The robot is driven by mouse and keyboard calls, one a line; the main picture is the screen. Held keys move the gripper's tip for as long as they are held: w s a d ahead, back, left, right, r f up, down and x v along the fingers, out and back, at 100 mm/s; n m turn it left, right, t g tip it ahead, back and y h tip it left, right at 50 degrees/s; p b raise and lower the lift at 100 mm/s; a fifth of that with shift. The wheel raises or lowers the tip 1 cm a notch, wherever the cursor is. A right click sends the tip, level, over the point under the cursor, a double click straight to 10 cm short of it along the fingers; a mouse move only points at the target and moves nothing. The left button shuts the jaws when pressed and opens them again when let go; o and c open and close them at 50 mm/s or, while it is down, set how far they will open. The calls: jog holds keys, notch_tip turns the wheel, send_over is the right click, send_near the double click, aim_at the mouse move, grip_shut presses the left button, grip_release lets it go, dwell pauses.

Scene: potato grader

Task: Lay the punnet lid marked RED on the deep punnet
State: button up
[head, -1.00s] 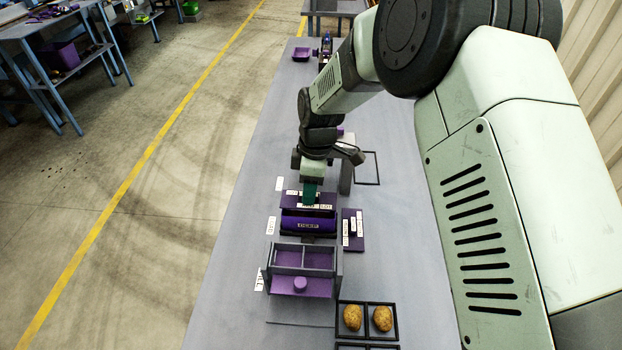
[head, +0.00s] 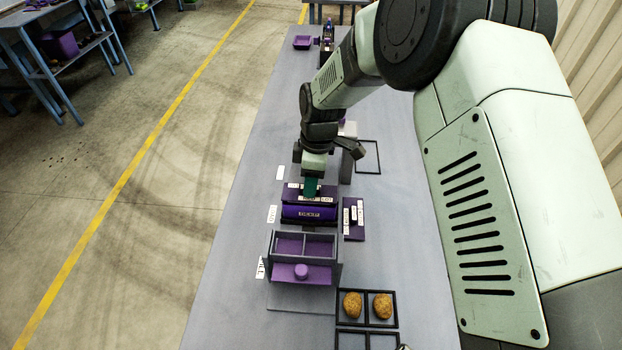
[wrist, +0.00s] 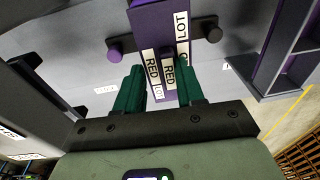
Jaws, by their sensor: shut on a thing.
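My gripper (head: 311,186) is shut on a purple lid (head: 291,193) with white labels. In the wrist view, two labels on the lid (wrist: 143,22) read RED and others read LOT; the green fingers (wrist: 160,80) grip it between them. In the head view the lid is at the back upper edge of the deep punnet (head: 287,212), a dark purple box labelled DEEP on its front. Whether lid and punnet touch I cannot tell. The fingers hide part of the lid.
Another purple labelled plate (head: 346,232) lies just right of the punnet. A two-compartment grey and purple holder (head: 272,256) stands in front. Potatoes sit in a black frame (head: 367,323) at front right. An empty black outline (head: 368,156) lies behind right; a grey post (head: 346,168) stands near my gripper.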

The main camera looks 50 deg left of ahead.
jog(key=shift+f, duration=0.5)
dwell(0.4)
jog(key=o, duration=1.3)
jog(key=shift+r, duration=3.5)
